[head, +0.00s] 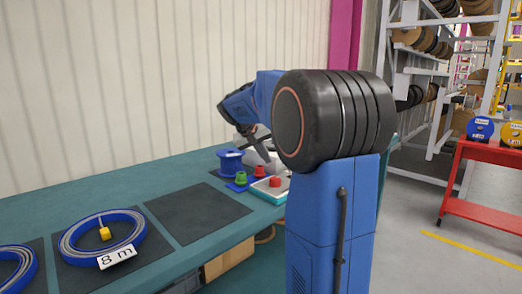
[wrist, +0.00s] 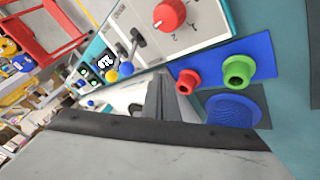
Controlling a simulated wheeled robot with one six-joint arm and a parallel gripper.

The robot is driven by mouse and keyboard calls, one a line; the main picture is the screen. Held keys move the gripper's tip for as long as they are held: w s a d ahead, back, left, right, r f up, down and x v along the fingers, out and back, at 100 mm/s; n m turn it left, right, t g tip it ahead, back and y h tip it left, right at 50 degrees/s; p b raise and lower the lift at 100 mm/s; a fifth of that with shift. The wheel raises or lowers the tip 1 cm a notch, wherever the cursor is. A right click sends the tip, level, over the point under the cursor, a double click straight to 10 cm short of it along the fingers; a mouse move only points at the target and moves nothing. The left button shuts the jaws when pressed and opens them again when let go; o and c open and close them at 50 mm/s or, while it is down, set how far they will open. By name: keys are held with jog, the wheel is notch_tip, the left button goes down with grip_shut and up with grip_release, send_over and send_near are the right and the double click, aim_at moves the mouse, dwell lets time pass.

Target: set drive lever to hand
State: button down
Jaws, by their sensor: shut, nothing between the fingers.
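A white control panel with a teal rim (wrist: 190,40) fills the upper middle of the wrist view. It carries a red rotary knob (wrist: 169,15) beside a printed 1 and 2. My gripper (wrist: 163,88) is shut and empty, in front of the panel's lower edge.
A blue tray with red (wrist: 188,80) and green (wrist: 238,72) pieces lies next to the panel. A blue spool (head: 230,160) stands behind. Coiled blue reels (head: 103,236) lie on the bench's left. A dark mat (head: 198,212) is bare. A red cart (head: 480,180) stands right.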

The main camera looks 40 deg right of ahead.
jog(key=shift+s+d, duration=0.5)
jog(key=shift+d, duration=0.4)
jog(key=shift+s+d, duration=0.5)
jog(key=shift+d, duration=0.4)
jog(key=shift+s+r+t, duration=0.15)
jog(key=shift+s+t, duration=0.15)
jog(key=shift+s, duration=0.05)
